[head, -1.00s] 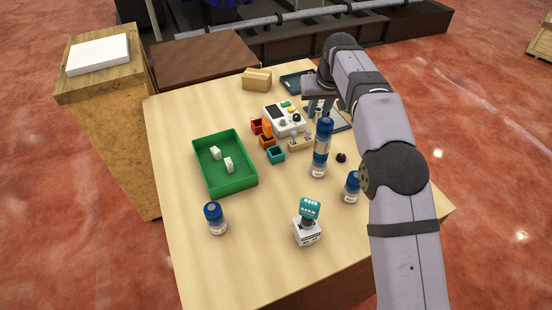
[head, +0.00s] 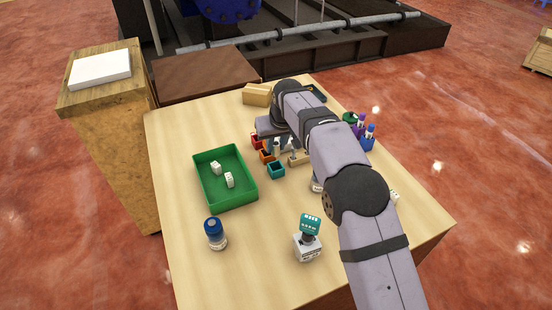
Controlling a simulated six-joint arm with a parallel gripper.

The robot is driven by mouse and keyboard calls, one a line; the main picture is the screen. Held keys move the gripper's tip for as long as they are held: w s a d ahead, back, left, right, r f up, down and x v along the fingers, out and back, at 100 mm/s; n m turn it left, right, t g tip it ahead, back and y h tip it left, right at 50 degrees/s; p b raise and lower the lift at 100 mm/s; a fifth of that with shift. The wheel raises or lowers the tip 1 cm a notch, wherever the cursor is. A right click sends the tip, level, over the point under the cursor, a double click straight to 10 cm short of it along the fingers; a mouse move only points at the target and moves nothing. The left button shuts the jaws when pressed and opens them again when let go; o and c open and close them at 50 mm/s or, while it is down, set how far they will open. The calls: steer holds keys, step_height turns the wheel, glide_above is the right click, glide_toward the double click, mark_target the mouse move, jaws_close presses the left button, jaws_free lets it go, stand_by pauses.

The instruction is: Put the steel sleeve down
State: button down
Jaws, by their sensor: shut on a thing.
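My gripper (head: 283,147) is above the table beside the small wooden block (head: 299,159) and just right of the small coloured bins. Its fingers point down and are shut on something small. I take it to be the steel sleeve, but it is too small and too covered by the fingers and arm to make out. I cannot tell whether it touches the block or the table.
A red bin (head: 257,142), an orange bin (head: 267,156) and a teal bin (head: 276,170) stand close left of the gripper. A green tray (head: 230,207) holds white blocks. My arm covers the table's right middle.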

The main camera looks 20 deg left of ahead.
mark_target(277, 156)
steer(key=shift+f+p, duration=0.95)
steer(key=shift+f, duration=1.8)
steer(key=shift+f, duration=0.1)
steer(key=shift+f+b, duration=0.25)
steer(key=shift+b, duration=0.05)
steer(key=shift+f, duration=0.1)
